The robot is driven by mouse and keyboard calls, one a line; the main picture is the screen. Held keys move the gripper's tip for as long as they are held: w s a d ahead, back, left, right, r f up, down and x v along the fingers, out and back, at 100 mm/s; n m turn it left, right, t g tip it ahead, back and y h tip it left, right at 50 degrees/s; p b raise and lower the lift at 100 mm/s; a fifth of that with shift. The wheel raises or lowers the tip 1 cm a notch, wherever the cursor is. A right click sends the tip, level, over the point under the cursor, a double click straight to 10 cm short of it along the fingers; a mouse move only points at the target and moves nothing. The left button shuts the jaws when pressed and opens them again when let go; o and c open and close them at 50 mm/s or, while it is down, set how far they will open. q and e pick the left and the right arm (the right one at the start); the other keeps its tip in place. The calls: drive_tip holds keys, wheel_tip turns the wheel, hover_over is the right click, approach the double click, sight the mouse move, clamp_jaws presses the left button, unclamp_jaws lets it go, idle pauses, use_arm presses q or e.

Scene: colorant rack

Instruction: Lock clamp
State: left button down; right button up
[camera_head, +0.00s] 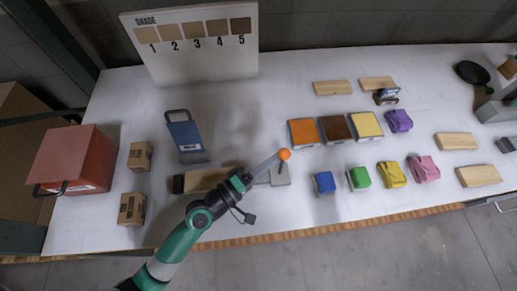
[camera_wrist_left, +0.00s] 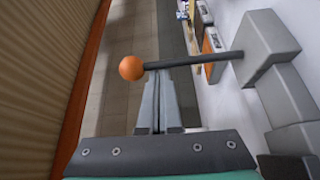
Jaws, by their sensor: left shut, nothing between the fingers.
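The clamp has a grey block (camera_head: 281,175) and a dark lever with an orange ball knob (camera_head: 284,154) at its end. In the left wrist view, the lever (camera_wrist_left: 205,60) runs from the grey block (camera_wrist_left: 265,45) at right to the orange ball (camera_wrist_left: 131,68) at left. My left gripper (camera_head: 276,158) has its fingers shut and empty, with the tips close beside the ball. In the left wrist view, the shut fingertips (camera_wrist_left: 158,76) are at the lever near the ball; I cannot tell whether they touch it. My right gripper is not in view.
A wooden board (camera_head: 202,180) lies left of the clamp, partly behind my arm. A blue-grey panel with a handle (camera_head: 184,135) stands behind it. Colour trays (camera_head: 303,132) and small coloured blocks (camera_head: 324,182) stand to the right. Small boxes (camera_head: 132,209) and a red box (camera_head: 75,160) are at left.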

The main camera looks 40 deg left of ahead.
use_arm(q)
drive_tip(key=s+d+m+b, duration=0.1)
drive_tip(key=b, duration=0.1)
drive_tip(key=s+d+f+m+t+h+b, duration=0.1)
drive_tip(key=m+b, duration=0.1)
drive_tip(key=b, duration=0.1)
drive_tip(key=shift+f, duration=0.15)
drive_tip(key=shift+s+d+m+t+b, duration=0.2)
drive_tip(key=shift+m+t+b, duration=0.1)
drive_tip(key=shift+m+b, duration=0.15)
drive_tip(key=shift+s+d+b, duration=0.3)
drive_tip(key=shift+d+b, duration=0.1)
drive_tip(key=shift+b, duration=0.1)
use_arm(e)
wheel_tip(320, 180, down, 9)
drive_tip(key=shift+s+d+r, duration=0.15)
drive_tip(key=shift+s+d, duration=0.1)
use_arm(q)
drive_tip(key=shift+s, duration=0.15)
